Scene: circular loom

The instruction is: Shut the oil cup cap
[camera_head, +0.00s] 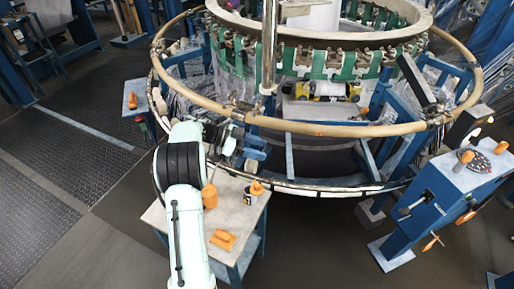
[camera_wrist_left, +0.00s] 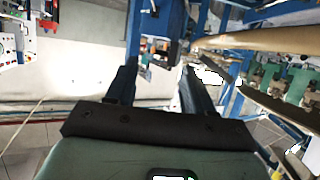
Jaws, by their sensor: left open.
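My left gripper (camera_head: 229,137) reaches up to the near left rim of the circular loom (camera_head: 300,128). In the left wrist view its two dark fingers (camera_wrist_left: 160,88) are apart, with nothing held between them. Beyond the fingertips is a blue frame part with small metal fittings (camera_wrist_left: 155,52). I cannot make out the oil cup or its cap for certain in either view, so I cannot tell whether it is open or shut. My right gripper is not in view.
A small table (camera_head: 238,222) below my left arm bears an orange bottle (camera_head: 209,196), an orange-and-white item (camera_head: 256,188) and an orange tool (camera_head: 222,240). A blue control stand (camera_head: 440,200) is at the right. The dark floor mat (camera_head: 60,150) at the left is clear.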

